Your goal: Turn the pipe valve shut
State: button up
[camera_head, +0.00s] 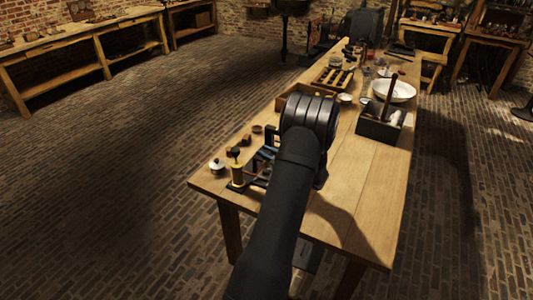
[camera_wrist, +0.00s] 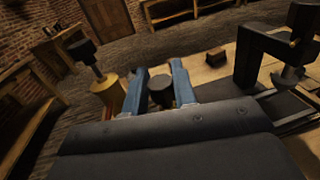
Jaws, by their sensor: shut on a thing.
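My gripper (camera_wrist: 161,84) has two blue fingers, which stand on either side of a dark round knob (camera_wrist: 160,93) in the wrist view. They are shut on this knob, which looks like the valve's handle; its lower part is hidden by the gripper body. In the head view my black arm covers most of this spot, and only a bit of blue shows past it. A brass-yellow fitting with a dark top (camera_wrist: 108,92) stands just left of the fingers; it also shows in the head view (camera_head: 237,175) near the table's front left corner.
A black bracket-like frame (camera_wrist: 250,62) stands right of the fingers, with a small brown block (camera_wrist: 216,56) behind. A lidded pot (camera_head: 217,166) sits near the table's left edge. A dark box (camera_head: 380,128) and white bowl (camera_head: 400,92) stand right of my arm. The front right tabletop is clear.

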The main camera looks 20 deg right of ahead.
jog(key=n+g+y, duration=0.4)
jog(key=g+y, duration=0.1)
jog(key=shift+n+g, duration=0.3)
jog(key=shift+n, duration=0.1)
jog(key=shift+n+g+y, duration=0.55)
jog(key=shift+n+g, duration=0.35)
jog(key=shift+g, duration=0.4)
jog(key=shift+n+g+y, duration=0.55)
jog(key=shift+n+g, duration=0.35)
jog(key=shift+g, duration=0.7)
jog(key=o, duration=1)
jog(key=shift+c, duration=0.2)
